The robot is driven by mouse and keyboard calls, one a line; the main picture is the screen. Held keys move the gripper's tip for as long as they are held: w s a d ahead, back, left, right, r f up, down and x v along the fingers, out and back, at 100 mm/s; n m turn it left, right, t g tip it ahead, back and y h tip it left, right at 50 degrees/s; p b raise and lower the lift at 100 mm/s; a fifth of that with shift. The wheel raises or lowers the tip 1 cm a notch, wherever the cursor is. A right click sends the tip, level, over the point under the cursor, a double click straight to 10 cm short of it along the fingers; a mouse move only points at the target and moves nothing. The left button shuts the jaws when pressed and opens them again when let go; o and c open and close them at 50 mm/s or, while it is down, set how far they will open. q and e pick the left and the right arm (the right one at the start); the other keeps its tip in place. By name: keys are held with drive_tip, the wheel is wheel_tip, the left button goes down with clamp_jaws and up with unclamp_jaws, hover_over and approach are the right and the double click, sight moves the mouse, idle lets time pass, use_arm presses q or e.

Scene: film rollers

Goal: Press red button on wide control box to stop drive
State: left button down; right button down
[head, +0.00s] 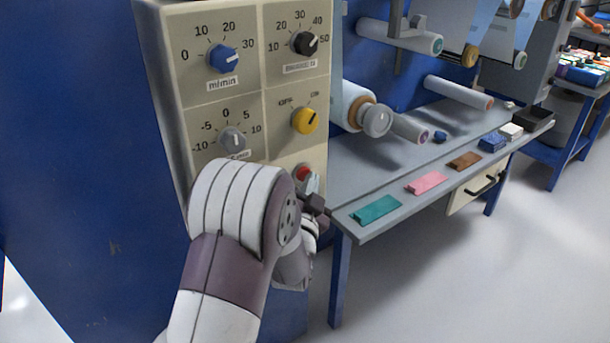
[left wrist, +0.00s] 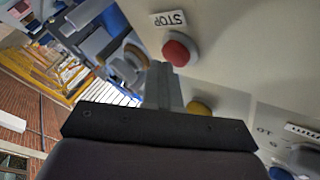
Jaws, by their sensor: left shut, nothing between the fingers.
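The wide control box (head: 250,92) is a beige panel with several knobs, at the upper left of the head view. Its red button (head: 303,173) is low on the right side, partly hidden behind my left gripper (head: 314,184). In the left wrist view the red button (left wrist: 180,50) stands out from the panel beside a STOP label (left wrist: 170,19). My left gripper (left wrist: 164,68) is shut and empty, with its fingertips close to the button. I cannot tell whether they touch it. My right gripper is not in view.
A yellow knob (head: 305,121) sits just above the button. A grey bench (head: 400,165) with rollers and coloured pieces, including a teal one (head: 376,210), stands to the right of the box. The floor (head: 480,270) in front of the bench is clear.

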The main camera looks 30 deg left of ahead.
use_arm(q)
drive_tip(key=shift+w+a, duration=0.15)
drive_tip(key=shift+a, duration=0.25)
idle(0.3)
drive_tip(key=shift+s+d, duration=0.3)
drive_tip(key=shift+d, duration=0.5)
drive_tip(key=d, duration=0.1)
drive_tip(key=s+d, duration=0.1)
drive_tip(key=d, duration=0.1)
drive_tip(key=s+d, duration=0.1)
drive_tip(key=shift+d, duration=0.3)
idle(0.8)
